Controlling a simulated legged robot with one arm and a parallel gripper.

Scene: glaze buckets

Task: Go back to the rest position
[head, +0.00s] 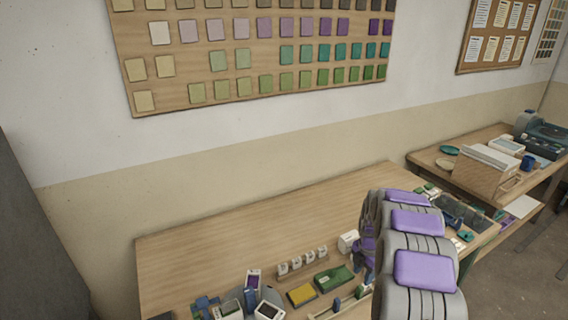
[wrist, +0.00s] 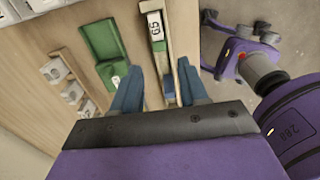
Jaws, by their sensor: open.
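My gripper (wrist: 157,90) is open in the wrist view, with its two blue fingers spread apart. No object shows held between the fingers. A narrow wooden rack (wrist: 144,42) holding a white numbered tag (wrist: 155,27) lies below and beyond the fingertips. A gap between the fingers and the rack cannot be judged. In the head view, my gripper (head: 366,268) is low over the wooden table (head: 220,235), partly hidden behind my own arm links.
The table's left and back are clear. A second table (head: 430,158) at right holds a wooden file box (head: 485,172).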

